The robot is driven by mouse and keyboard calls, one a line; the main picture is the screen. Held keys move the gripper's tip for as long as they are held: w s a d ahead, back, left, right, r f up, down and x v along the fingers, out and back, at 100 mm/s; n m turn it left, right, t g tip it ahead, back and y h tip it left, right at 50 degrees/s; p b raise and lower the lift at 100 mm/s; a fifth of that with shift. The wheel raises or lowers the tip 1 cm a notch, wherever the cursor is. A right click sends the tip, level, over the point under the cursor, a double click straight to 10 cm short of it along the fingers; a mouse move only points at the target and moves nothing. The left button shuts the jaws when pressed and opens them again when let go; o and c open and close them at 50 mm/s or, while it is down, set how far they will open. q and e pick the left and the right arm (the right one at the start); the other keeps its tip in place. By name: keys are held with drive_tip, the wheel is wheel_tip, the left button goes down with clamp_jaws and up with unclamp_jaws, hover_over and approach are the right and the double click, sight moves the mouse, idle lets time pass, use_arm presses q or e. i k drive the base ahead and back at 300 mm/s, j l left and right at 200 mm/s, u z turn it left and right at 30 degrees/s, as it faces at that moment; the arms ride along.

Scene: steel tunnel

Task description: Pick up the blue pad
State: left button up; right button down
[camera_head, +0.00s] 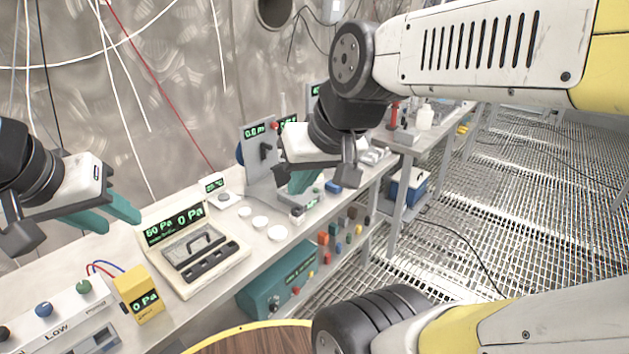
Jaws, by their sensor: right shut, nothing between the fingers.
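A small blue block-like piece (333,187), which may be the blue pad, lies on the bench near its front edge, just right of my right gripper. My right gripper (303,182) points down over the bench with its teal fingers shut and empty, left of the blue piece and apart from it in the picture. Its height above the bench is hard to tell. My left gripper (108,214) is at the far left with its two teal fingers apart and nothing between them.
White discs (277,233) lie on the bench left of my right gripper. A cased gauge with green displays (200,252), a yellow meter (138,295) and a grey upright panel (268,160) also stand there. A teal box (278,282) sits below the front edge. Grated floor lies right.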

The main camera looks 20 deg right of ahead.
sight(329, 186)
drive_tip(key=i+l, duration=0.7)
